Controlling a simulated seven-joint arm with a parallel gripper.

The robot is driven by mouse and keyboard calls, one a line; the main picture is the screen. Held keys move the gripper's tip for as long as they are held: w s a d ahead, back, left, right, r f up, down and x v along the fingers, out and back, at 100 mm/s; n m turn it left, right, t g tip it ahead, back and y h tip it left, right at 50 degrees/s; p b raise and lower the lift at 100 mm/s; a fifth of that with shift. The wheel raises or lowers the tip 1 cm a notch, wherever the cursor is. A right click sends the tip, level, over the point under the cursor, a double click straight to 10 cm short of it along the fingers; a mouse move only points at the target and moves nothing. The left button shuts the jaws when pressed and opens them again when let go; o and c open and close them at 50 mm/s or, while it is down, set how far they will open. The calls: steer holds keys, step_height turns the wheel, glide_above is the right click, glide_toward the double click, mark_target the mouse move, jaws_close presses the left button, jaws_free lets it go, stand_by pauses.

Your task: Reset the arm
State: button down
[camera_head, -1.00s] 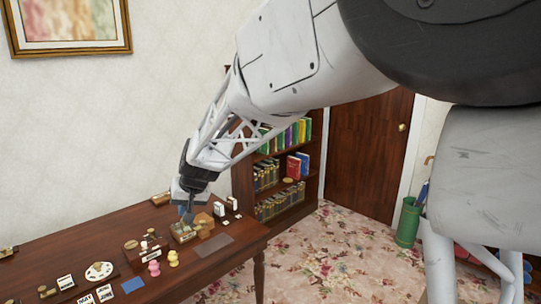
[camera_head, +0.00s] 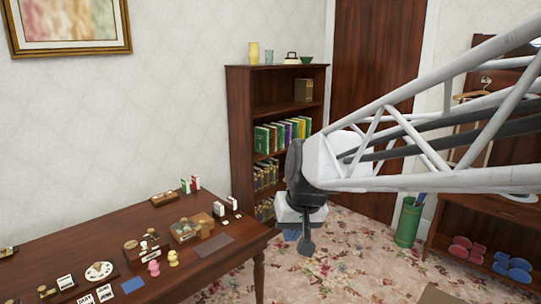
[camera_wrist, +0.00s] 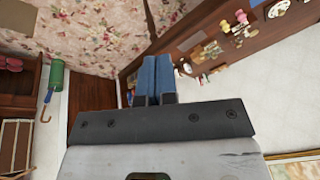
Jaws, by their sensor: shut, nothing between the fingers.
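My gripper (camera_head: 306,245) hangs in front of the bookcase, just beyond the right end of the wooden table (camera_head: 120,243), above the flowered carpet. In the wrist view, the blue fingers of my gripper (camera_wrist: 156,78) are together with nothing between them. The fingers are only partly visible in the head view. My arm reaches in from the right side of the head view.
Small items, including a wooden box (camera_head: 185,232), a pink figure (camera_head: 154,268) and a white dial (camera_head: 99,271), stand on the table. A bookcase (camera_head: 240,120) is behind. A green umbrella stand (camera_head: 408,222) and a shoe rack (camera_head: 470,225) are at right.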

steer(key=s+d+f+m+h, duration=0.1)
steer(key=s+d+f, duration=0.1)
steer(key=s+d, duration=0.5)
steer(key=s+d+f+m+h, duration=0.1)
steer(key=s+d+f, duration=0.1)
steer(key=s+d, duration=0.5)
steer(key=s, duration=0.4)
steer(key=shift+s+h, duration=0.3)
steer(key=shift+s, duration=0.1)
steer(key=shift+w, duration=0.15)
